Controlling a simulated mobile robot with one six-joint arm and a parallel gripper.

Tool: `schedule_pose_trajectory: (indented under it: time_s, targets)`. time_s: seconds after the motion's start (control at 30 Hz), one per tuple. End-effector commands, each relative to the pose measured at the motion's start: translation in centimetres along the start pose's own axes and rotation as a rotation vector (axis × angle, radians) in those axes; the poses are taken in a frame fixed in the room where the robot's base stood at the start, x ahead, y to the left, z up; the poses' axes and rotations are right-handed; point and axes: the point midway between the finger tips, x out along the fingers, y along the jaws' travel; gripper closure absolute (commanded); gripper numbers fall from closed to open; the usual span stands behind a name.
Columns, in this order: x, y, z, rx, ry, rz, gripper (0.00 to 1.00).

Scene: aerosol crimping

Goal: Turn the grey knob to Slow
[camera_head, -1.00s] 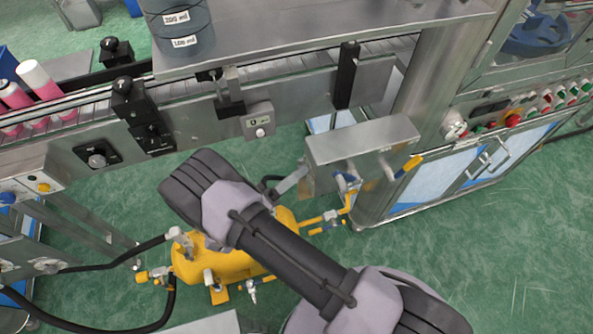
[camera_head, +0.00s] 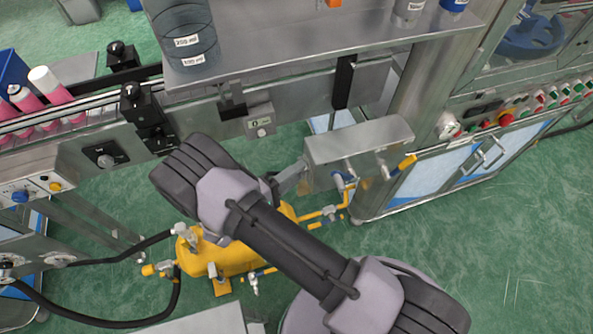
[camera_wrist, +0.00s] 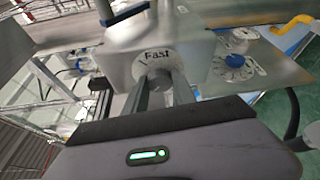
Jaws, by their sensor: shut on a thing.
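The grey knob (camera_wrist: 157,71) shows in the wrist view at the upper middle, on a light housing below a white dial with the word "Fast" (camera_wrist: 157,54). My gripper (camera_wrist: 161,82) reaches up to it with one finger on each side and is shut on it. The fingers cover part of the knob, and I see no "Slow" mark.
Beside the knob in the wrist view is a blue knob (camera_wrist: 235,60) on a round white dial. A yellow handle (camera_wrist: 292,25) is at the far right. In the head view a conveyor rail (camera_head: 290,97) crosses above my arm, and a yellow tank (camera_head: 225,262) lies below it.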

Motion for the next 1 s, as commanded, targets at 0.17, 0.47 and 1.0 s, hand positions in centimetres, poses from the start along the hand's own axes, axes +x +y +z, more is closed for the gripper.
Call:
schedule_pose_trajectory:
  time_s: [0.17, 0.47, 1.0]
  targets:
    - [-0.01, 0.01, -0.01, -0.013, 0.0, -0.005, 1.0]
    - [-0.01, 0.0, -0.02, -0.013, 0.001, -0.005, 1.0]
    - [0.0, 0.0, -0.01, -0.012, 0.0, -0.005, 0.46]
